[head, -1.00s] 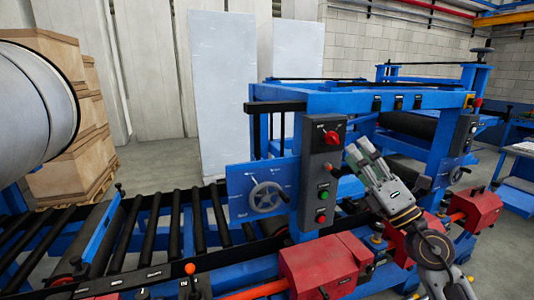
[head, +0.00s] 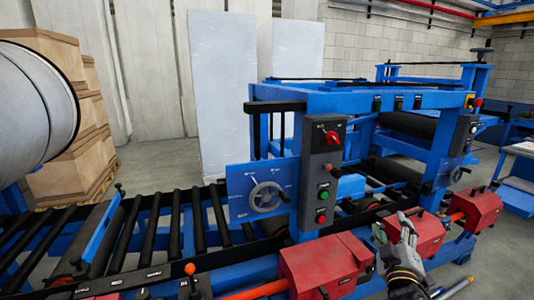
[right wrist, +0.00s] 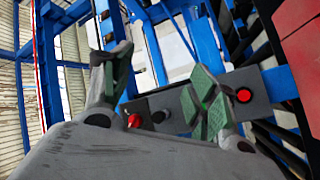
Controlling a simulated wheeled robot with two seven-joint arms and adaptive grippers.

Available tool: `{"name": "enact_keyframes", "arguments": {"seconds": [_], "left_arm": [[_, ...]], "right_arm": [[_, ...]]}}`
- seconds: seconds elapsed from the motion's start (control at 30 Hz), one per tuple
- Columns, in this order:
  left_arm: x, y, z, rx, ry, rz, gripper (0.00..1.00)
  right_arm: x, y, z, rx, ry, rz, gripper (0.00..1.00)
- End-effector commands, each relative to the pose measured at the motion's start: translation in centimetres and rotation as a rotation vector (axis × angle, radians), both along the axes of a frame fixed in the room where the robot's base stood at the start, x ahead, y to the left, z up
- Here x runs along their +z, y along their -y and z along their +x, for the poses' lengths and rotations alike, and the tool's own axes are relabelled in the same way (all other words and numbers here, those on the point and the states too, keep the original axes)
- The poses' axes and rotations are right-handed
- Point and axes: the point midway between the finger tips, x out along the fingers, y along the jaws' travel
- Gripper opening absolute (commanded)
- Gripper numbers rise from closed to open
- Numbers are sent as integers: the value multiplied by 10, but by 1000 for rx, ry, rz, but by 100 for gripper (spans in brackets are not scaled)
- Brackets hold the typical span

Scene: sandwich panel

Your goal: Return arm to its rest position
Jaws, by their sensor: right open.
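My right gripper (head: 391,226) is low at the right of centre in the head view, in front of the blue machine and beside its red boxes. In the right wrist view its two green-padded fingers (right wrist: 158,82) stand apart with nothing between them. The grey control panel (head: 321,180) with a red knob and buttons is to its left; it also shows behind the fingers in the right wrist view (right wrist: 268,85). My left gripper is not in view.
Red boxes (head: 318,265) line the machine's front near my right arm, with another red box (head: 476,207) farther right. A handwheel (head: 265,197) and black rollers (head: 178,222) are at the left. Open floor (head: 505,262) lies at the lower right.

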Motion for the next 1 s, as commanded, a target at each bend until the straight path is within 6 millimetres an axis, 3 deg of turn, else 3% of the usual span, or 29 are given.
{"name": "enact_keyframes", "arguments": {"seconds": [0.27, 0.6, 0.8, 1.0], "left_arm": [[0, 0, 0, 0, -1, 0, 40], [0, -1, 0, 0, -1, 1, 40], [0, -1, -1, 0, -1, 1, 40], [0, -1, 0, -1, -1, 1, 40]], "right_arm": [[-106, -4, -34, -57, -301, 291, 59], [-220, -44, -110, -105, -716, 595, 59], [-258, -71, -156, -116, -917, 712, 59], [-277, -90, -188, -117, -1047, 779, 59]]}}
